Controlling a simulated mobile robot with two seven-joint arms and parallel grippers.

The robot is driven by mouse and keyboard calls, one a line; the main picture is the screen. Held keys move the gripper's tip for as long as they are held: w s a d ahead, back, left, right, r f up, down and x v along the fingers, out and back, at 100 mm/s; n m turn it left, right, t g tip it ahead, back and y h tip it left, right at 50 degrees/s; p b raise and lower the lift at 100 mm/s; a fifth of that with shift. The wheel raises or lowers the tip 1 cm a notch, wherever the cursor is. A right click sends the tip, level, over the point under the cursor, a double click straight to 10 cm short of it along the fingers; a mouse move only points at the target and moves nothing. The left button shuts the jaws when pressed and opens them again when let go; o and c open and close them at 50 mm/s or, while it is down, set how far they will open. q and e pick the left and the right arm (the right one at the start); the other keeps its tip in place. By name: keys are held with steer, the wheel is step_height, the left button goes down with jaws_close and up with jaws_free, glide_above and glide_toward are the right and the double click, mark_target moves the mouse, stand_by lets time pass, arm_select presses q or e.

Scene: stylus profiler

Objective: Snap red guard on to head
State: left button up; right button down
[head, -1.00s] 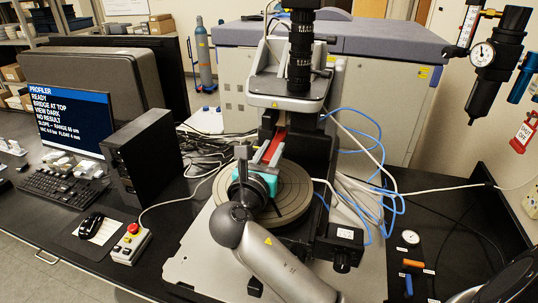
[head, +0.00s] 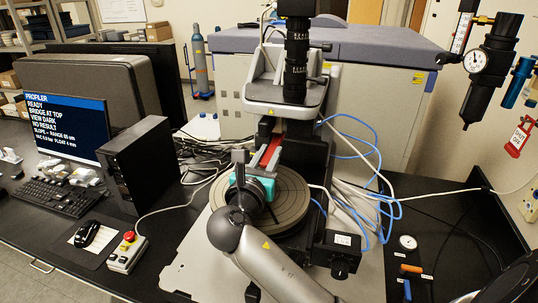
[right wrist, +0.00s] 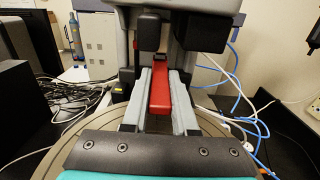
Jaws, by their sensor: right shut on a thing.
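The red guard (head: 270,152) is a narrow red bar. It also shows in the right wrist view (right wrist: 160,93), between the two grey fingers of my right gripper (right wrist: 166,78). My right gripper is shut on it. The guard's far end lies under the profiler's measuring head (head: 287,93), whose underside shows in the right wrist view (right wrist: 178,18) with two dark blocks hanging left and right. Whether the guard touches the head cannot be told. The round stage (head: 292,205) is below the gripper. My left gripper is not in view.
A black computer box (head: 140,170) and a control box with a red button (head: 128,250) stand left of the profiler. Blue and white cables (head: 385,215) run along its right side. A gauge and small tools (head: 408,255) lie on the black mat at right.

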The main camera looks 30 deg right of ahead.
steer(key=shift+r, duration=0.45)
stand_by(0.3)
steer(key=c, duration=0.6)
jaws_free()
steer(key=shift+c, duration=0.2)
steer(key=shift+c, duration=0.3)
steer(key=shift+s+a+f, duration=0.1)
steer(key=shift+s+a, duration=0.15)
steer(key=shift+a, duration=0.1)
steer(key=shift+v, duration=3.6)
steer(key=shift+s, duration=0.1)
